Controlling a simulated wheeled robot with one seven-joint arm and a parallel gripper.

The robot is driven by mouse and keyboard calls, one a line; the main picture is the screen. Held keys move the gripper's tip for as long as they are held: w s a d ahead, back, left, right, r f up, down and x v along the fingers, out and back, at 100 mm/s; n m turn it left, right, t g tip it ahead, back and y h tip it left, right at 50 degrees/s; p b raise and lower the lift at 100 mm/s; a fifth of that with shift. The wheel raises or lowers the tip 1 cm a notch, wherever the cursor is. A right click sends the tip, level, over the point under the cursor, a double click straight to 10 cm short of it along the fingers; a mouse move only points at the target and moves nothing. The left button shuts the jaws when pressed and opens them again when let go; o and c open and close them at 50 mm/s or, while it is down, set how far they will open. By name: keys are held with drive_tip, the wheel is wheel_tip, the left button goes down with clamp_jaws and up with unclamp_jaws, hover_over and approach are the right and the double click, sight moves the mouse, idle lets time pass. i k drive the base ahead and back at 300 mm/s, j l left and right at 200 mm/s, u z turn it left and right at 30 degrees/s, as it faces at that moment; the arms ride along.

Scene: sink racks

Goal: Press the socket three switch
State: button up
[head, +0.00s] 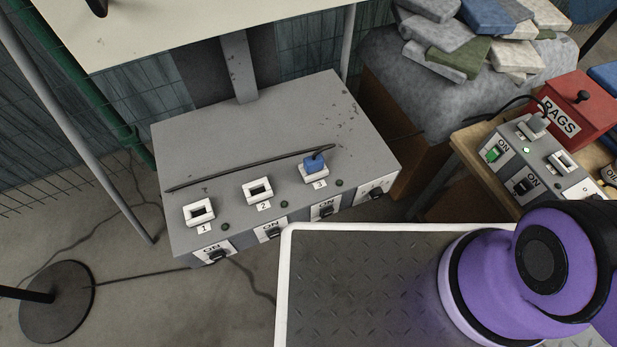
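A grey socket box (215,150) stands in the middle of the head view. Its top has three white-framed sockets, labelled 1, 2 and 3. Sockets one (199,212) and two (257,190) are empty. A blue plug with a dark cable sits in socket three (315,168). On the front face are several black switches under ON labels. The switch in line with socket three (326,211) is small, and its position is hard to tell. The indicators beside the sockets look dark. My gripper is not in view; only a purple part of my arm shows at lower right.
A second socket box (510,150) with a lit green switch sits on a wooden table at right, beside a red RAGS box (578,105). Folded cloths (470,45) lie behind. A pale tabletop (180,25) overhangs at upper left. A round black stand base (57,300) is at lower left.

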sight(329, 212)
drive_tip(key=u, duration=0.8)
